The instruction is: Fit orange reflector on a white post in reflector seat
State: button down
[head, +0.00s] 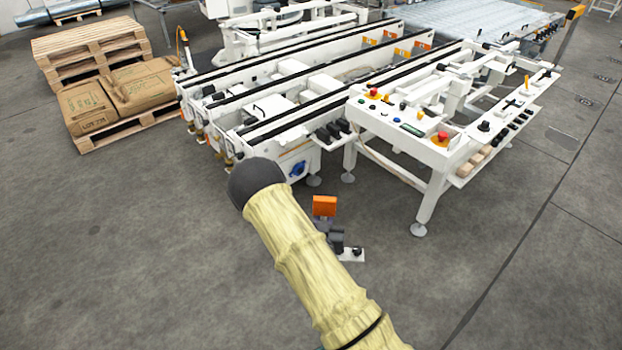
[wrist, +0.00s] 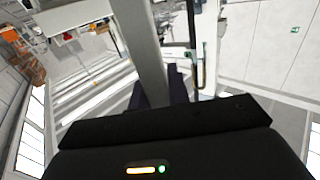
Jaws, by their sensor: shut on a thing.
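My gripper (wrist: 157,92) shows in the wrist view as two dark fingers beyond its black body. They are shut around a pale grey-white post (wrist: 146,40), which runs up out of the top of the picture. The post's far end is out of the wrist view, so no reflector shows on it there. In the head view an orange block (head: 324,206) stands above small dark parts, just right of my yellow-sleeved arm. I cannot tell whether it belongs to the held post. My sleeve hides part of that area. I cannot make out the reflector seat for certain.
A white conveyor frame (head: 300,140) with dark rails stands ahead. A white control table (head: 400,120) with red buttons stands to its right. Pallets (head: 92,45) and brown sacks (head: 140,85) are at the left. The grey floor at the lower left is clear.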

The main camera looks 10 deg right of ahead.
aim_at(327, 216)
jog(key=r+y+p, duration=0.1)
jog(key=p, duration=0.2)
jog(key=shift+s+n, duration=0.4)
jog(key=y+p, duration=0.1)
jog(key=n+p, duration=0.1)
jog(key=p, duration=0.1)
jog(key=shift+s+d+r+y, duration=0.1)
jog(key=shift+s+r+y, duration=0.25)
jog(key=shift+r+y, duration=0.05)
jog(key=r+n+y+p, duration=0.1)
jog(key=p, duration=0.2)
jog(key=shift+s+t+y, duration=0.15)
jog(key=shift+t+y, duration=0.15)
jog(key=shift+y, duration=0.1)
jog(key=shift+f, duration=0.1)
